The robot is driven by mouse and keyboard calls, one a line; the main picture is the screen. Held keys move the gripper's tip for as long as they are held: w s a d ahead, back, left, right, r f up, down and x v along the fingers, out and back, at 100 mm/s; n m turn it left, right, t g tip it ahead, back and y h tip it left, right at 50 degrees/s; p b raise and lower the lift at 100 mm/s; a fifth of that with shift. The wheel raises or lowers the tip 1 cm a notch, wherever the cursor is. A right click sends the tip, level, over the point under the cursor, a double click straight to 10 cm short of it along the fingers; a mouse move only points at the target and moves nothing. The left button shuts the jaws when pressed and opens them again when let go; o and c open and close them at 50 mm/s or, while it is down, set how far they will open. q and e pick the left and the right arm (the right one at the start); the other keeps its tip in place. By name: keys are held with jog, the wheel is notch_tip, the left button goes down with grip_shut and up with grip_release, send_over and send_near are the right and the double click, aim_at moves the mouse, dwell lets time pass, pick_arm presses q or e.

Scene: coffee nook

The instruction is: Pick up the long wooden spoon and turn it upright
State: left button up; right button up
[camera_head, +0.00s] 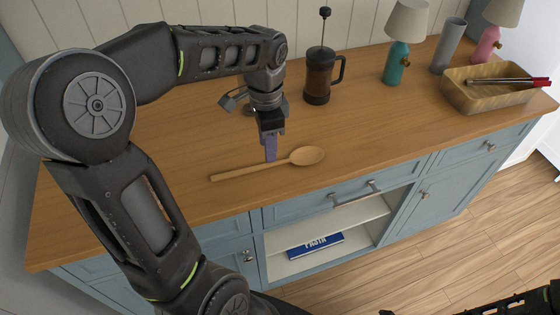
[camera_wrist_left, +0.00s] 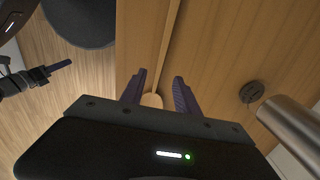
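The long wooden spoon (camera_head: 240,173) lies flat on the wooden counter, its bowl to the right and its handle to the left. My left gripper (camera_head: 270,157) points straight down at the spoon, over the handle close to the bowl. In the left wrist view, its two purple fingers (camera_wrist_left: 160,88) are apart. The spoon (camera_wrist_left: 166,42) runs between them, its bowl partly hidden behind the gripper body. I cannot tell how far the fingertips are above the counter. My right gripper (camera_wrist_left: 52,71) shows at the left of the wrist view, away from the spoon; its opening is unclear.
A French press (camera_head: 319,78) stands behind the spoon to the right. Further right are a teal lamp (camera_head: 397,62), a grey cylinder (camera_head: 447,46), a pink lamp (camera_head: 488,44) and a wooden tray (camera_head: 480,102) holding utensils. The counter left of the spoon is clear.

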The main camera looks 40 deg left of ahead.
aim_at(269, 166)
pick_arm(q)
jog(key=shift+d+f+p, duration=0.1)
jog(key=shift+f+p, duration=0.3)
jog(key=shift+f, duration=2.2)
jog(key=shift+c, duration=0.4)
grip_shut()
